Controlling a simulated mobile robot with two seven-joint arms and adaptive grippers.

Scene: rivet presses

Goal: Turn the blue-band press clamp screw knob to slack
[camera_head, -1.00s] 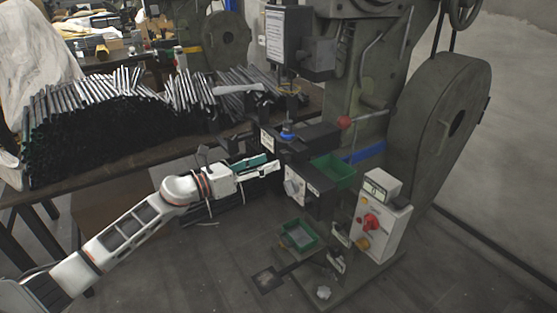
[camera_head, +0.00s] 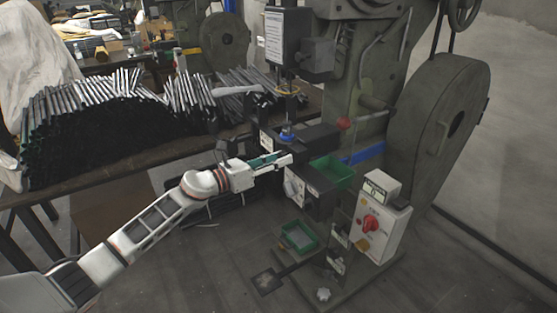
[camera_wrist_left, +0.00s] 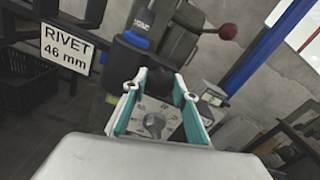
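The press with the blue band (camera_head: 367,155) stands at the centre right of the head view. My left gripper (camera_head: 288,160) reaches its dark front block (camera_head: 318,138) from the left. In the left wrist view, my left gripper's teal and white fingers (camera_wrist_left: 163,80) stand apart. A black round part (camera_wrist_left: 160,71), which looks like the clamp screw knob, is between or just beyond their tips; I cannot tell whether they touch it. Behind and below, between the fingers, is a dial plate with a grey pointer knob (camera_wrist_left: 153,123). My right gripper is out of view.
A bench (camera_head: 120,172) bears stacked rods at the left.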

